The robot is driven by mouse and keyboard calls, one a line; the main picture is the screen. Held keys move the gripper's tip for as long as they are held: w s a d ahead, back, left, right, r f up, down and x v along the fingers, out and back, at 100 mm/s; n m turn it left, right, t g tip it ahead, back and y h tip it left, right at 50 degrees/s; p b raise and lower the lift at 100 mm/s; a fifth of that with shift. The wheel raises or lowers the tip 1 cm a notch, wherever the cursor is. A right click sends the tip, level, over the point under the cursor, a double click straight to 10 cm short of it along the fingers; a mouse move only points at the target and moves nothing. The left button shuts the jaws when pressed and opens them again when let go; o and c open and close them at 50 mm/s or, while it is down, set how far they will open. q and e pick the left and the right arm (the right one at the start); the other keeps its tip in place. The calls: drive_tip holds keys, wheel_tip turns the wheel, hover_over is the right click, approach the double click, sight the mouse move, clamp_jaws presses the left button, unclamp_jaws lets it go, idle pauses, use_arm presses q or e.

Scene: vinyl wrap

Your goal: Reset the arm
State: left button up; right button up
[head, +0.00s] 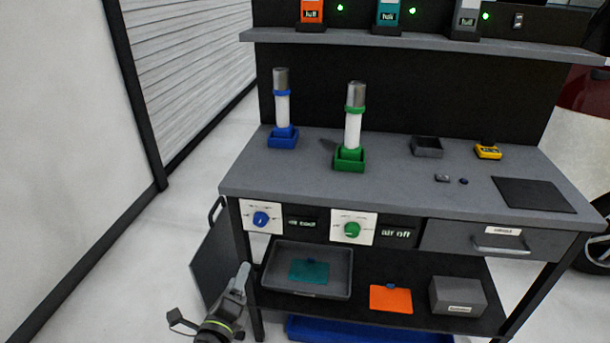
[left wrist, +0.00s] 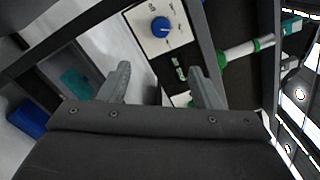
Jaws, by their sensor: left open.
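My left gripper (head: 240,277) is at the lower left in the head view, in front of the workbench's left leg and below the bench top. In the left wrist view its two fingers (left wrist: 163,88) are apart with nothing between them. Beyond the fingers, the wrist view shows the white panel with the blue knob (left wrist: 160,27) and a green-ringed white cylinder (left wrist: 240,48). My right gripper is not in either view.
On the bench top (head: 240,180) stand a blue-based cylinder (head: 283,110) and a green-based cylinder (head: 353,130). A grey tray (head: 340,260), an orange sheet (head: 391,299) and a grey box (head: 458,296) sit on the lower shelf. Open floor (head: 110,270) lies left.

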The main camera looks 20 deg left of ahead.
use_arm(q)
drive_tip(key=s+f+n+g+h+p, duration=0.15)
drive_tip(key=s+f+n+g, duration=0.3)
drive_tip(key=f, duration=0.85)
drive_tip(key=s+f+n+g+y+p, duration=0.1)
drive_tip(key=s+f+n+g+p, duration=0.35)
drive_tip(key=f, duration=0.75)
drive_tip(key=s+d+f+n+g+h+p, duration=0.1)
drive_tip(key=s+f+n+g, duration=0.2)
drive_tip(key=s, duration=1)
drive_tip(key=s+d+f+n+g+h+p, duration=0.1)
drive_tip(key=s+f+n+g, duration=0.3)
drive_tip(key=s+f+n, duration=0.5)
drive_tip(key=s+d+f, duration=0.1)
drive_tip(key=s+f, duration=0.1)
drive_tip(key=s, duration=0.3)
drive_tip(key=shift+s+n, duration=0.25)
drive_tip(key=shift+n, duration=0.15)
